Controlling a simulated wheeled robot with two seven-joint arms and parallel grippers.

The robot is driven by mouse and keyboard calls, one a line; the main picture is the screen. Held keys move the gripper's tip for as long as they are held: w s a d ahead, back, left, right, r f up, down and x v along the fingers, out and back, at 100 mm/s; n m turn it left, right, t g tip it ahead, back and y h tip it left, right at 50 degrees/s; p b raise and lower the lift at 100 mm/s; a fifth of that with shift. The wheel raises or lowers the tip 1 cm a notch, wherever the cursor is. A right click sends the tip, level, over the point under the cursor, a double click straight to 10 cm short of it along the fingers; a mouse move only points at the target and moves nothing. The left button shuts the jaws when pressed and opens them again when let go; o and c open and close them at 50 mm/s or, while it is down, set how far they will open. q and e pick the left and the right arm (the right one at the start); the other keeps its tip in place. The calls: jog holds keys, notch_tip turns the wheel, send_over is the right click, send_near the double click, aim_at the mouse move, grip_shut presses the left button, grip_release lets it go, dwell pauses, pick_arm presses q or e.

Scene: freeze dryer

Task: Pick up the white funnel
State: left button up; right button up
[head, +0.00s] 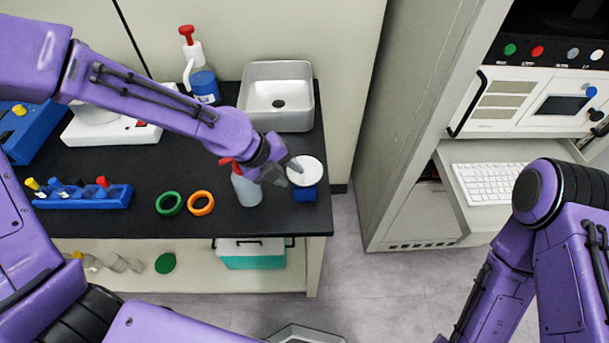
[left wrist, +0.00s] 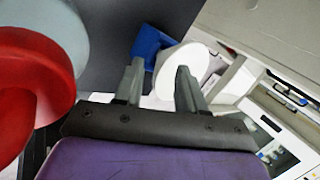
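The white funnel (head: 305,171) shows as a white round shape over a small blue holder (head: 304,194) near the right end of the black bench. My left gripper (head: 285,172) is just left of the funnel, close to its rim. In the left wrist view, the fingers (left wrist: 158,84) are spread apart with nothing held between them. The funnel (left wrist: 183,66) lies beyond the fingertips, partly behind the right finger, with the blue holder (left wrist: 149,44) beside it. I cannot tell whether a finger touches the rim. My right gripper is out of view.
A bottle with a red top (head: 246,188) stands close beside the left gripper; its red part (left wrist: 30,80) looms large in the wrist view. A sink (head: 277,70) lies behind. Green (head: 168,204) and orange (head: 201,203) rings lie left. The bench (head: 277,222) ends just right of the funnel.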

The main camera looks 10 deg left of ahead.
pick_arm(q)
jog(key=shift+x, duration=0.85)
jog(key=shift+d+r, duration=0.1)
grip_shut()
